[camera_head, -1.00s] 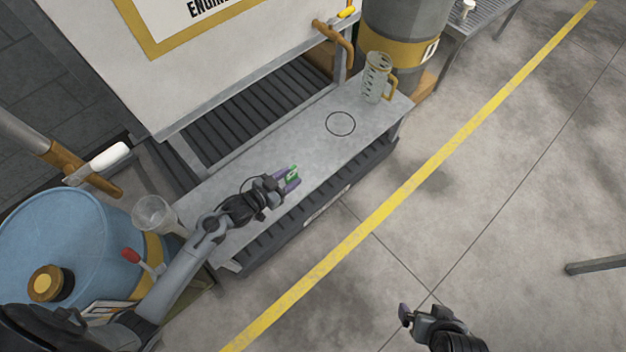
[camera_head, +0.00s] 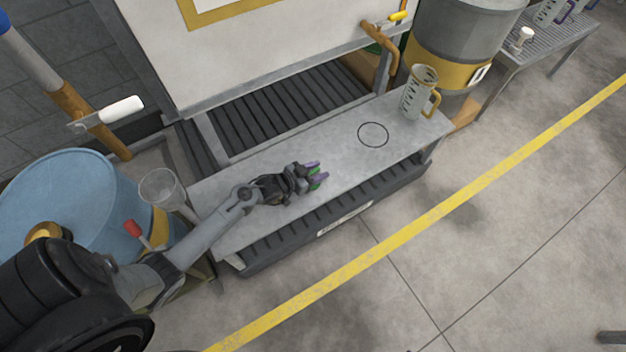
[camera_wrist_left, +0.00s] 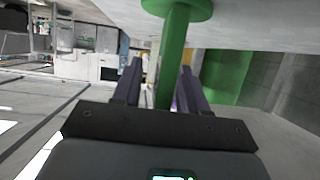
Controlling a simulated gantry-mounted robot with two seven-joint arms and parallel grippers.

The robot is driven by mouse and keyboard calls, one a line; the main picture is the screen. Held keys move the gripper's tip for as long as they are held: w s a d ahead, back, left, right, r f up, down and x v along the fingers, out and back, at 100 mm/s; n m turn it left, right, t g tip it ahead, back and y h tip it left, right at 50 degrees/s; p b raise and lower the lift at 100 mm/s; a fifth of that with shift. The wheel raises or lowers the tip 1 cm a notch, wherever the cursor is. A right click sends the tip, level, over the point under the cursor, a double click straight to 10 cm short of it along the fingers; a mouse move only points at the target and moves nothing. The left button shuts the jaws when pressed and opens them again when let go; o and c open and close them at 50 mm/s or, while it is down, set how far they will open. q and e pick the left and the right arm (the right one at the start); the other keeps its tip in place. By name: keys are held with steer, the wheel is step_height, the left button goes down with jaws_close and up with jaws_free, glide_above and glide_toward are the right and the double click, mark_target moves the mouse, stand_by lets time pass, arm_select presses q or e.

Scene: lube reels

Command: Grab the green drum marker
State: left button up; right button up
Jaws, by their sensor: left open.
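The green drum marker (camera_head: 315,184) shows as a small green patch at my left gripper (camera_head: 314,175), over the grey metal bench top. In the left wrist view its green post (camera_wrist_left: 172,55) runs between the two purple fingers of the left gripper (camera_wrist_left: 160,85), with a round green disc at its top edge. The fingers are open, one on each side of the post. I cannot tell whether either touches it. Most of the marker is hidden by the gripper in the head view. My right gripper is out of view.
A clear measuring jug (camera_head: 417,93) with a yellow handle stands at the bench's far right end. A black ring outline (camera_head: 373,134) marks the bench top. A blue drum (camera_head: 75,200) and a clear funnel (camera_head: 160,188) are at left. The bench (camera_head: 240,205) is otherwise mostly clear.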

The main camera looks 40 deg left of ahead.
arm_select(q)
jaws_close()
stand_by(0.4)
